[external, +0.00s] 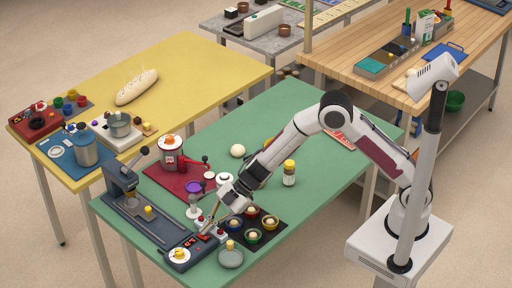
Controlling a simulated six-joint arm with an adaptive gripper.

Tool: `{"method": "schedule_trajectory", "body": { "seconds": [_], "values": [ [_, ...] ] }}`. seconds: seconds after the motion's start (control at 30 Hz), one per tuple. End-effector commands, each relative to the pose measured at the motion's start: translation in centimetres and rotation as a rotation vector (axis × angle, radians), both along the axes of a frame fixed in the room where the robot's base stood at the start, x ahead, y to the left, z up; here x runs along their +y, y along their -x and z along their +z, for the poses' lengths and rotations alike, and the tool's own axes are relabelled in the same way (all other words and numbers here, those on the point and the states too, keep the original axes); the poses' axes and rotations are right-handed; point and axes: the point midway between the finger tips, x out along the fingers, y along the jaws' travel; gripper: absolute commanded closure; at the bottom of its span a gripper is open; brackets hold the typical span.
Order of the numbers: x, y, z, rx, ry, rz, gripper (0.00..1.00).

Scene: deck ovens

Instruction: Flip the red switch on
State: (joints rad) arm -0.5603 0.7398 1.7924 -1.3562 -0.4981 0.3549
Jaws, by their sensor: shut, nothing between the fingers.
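A dark control unit (178,262) sits at the near corner of the green table, with small red parts and a plate with a yellow item on it. The red switch is too small to pick out surely among the red details by my fingers, and its position cannot be read. My gripper (207,229) reaches down over the back part of this unit, with its fingers pointing down and left. It is shut and empty. Whether the fingertips touch the unit cannot be told.
A dark tray with several small bowls (253,236) stands just right of my gripper, and a grey bowl (231,258) below it. A dark lever press (122,180) stands left, and a red mat with a pot (172,153) behind. A yellow-capped jar (289,174) is further right.

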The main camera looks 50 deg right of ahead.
Motion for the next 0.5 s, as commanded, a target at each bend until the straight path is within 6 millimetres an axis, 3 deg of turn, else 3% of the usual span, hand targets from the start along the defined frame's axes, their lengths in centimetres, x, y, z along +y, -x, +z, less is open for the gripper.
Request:
{"method": "schedule_trajectory", "body": {
  "seconds": [0.5],
  "values": [
    [0.0, 1.4, 0.0, 0.0, 0.0, 0.001, 1.0]
  ]
}}
